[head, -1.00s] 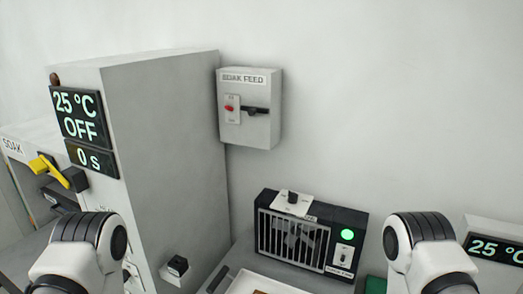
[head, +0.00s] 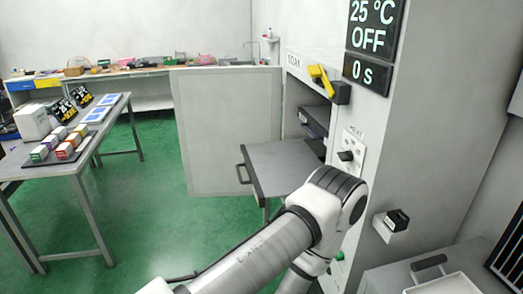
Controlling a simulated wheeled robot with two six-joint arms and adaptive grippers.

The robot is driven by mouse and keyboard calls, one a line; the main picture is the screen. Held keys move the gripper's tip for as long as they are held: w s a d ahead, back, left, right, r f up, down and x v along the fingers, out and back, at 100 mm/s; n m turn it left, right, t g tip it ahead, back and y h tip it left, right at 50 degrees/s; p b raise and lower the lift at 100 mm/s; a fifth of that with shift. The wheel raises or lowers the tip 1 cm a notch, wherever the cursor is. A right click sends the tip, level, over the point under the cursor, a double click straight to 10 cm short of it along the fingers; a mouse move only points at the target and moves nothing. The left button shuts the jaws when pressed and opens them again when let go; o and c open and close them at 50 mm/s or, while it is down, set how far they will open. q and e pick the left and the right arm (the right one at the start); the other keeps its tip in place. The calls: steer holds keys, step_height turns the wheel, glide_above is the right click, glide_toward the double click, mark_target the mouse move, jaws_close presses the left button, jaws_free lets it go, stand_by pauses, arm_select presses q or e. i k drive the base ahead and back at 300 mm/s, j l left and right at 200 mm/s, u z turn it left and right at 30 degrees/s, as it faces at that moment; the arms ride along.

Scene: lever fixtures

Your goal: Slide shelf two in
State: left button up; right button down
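The grey oven cabinet labelled SOAK (head: 420,150) stands at the right with its front open. A flat grey shelf (head: 285,165) sticks out of the opening, with a dark handle (head: 243,172) at its left end. No item shows on its visible surface. A dark shelf edge (head: 314,122) shows higher inside the opening. I cannot read a shelf number on either. My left arm comes in from the bottom and its joint covers the shelf's near right corner. Neither gripper shows.
The pale oven door (head: 228,130) stands open behind the shelf. A yellow lever (head: 320,80) is above the opening. A table with small boxes (head: 65,145) is at the left. Green floor between table and shelf is clear. A worktop with a white tray (head: 450,286) is at lower right.

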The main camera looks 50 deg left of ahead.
mark_target(275, 169)
steer(key=u, duration=1.7)
